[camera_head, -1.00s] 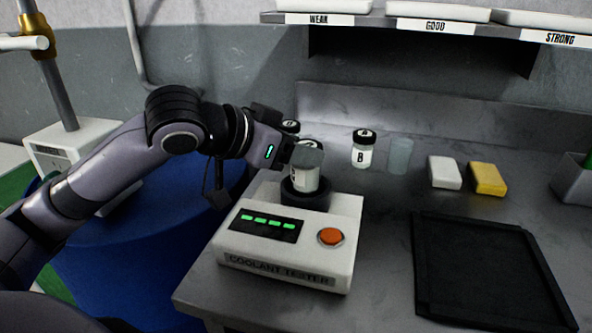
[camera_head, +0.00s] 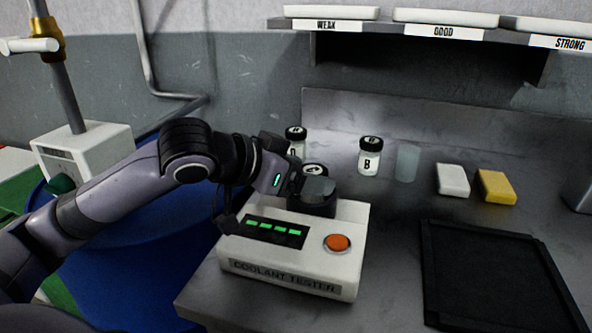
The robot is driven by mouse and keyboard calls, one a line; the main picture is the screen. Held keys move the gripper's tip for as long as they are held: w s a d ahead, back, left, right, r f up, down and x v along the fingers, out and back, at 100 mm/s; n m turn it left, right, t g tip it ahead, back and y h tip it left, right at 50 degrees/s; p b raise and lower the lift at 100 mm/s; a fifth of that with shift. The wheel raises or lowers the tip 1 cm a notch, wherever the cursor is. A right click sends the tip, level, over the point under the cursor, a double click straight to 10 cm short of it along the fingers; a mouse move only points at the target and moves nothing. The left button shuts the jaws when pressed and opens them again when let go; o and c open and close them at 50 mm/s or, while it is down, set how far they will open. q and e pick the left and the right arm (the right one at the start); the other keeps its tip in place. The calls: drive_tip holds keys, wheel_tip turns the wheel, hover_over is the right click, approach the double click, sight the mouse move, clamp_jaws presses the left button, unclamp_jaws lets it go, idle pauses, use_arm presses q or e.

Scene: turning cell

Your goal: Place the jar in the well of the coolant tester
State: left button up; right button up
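The coolant tester (camera_head: 340,262) is a white box on the bench with a green-lit display, an orange button and a dark round well (camera_head: 322,208) at its back. A jar with a dark lid (camera_head: 314,169) sits low at the well, its body hidden by my gripper and the well's rim. My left gripper (camera_head: 312,186) is at the jar just below the lid, right over the well, and looks shut on it. Whether the jar touches the well's bottom is hidden. My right gripper is not in view.
Behind stand jar D (camera_head: 296,140), jar B (camera_head: 369,156) and a clear cup (camera_head: 407,162). A white block (camera_head: 453,179) and a yellow block (camera_head: 496,187) lie to the right. A black tray (camera_head: 432,275) is front right; a blue drum (camera_head: 130,270) stands left.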

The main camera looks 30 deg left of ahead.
use_arm(q)
drive_tip(key=shift+r, duration=0.2)
drive_tip(key=v, duration=0.6)
drive_tip(key=shift+s+a+f+b, duration=0.1)
drive_tip(key=shift+s+f+b, duration=0.05)
drive_tip(key=shift+b, duration=0.15)
drive_tip(key=shift+b+v, duration=0.65)
drive_tip(key=shift+v, duration=0.5)
drive_tip(key=shift+b+v, duration=1.75)
drive_tip(key=shift+b, duration=0.1)
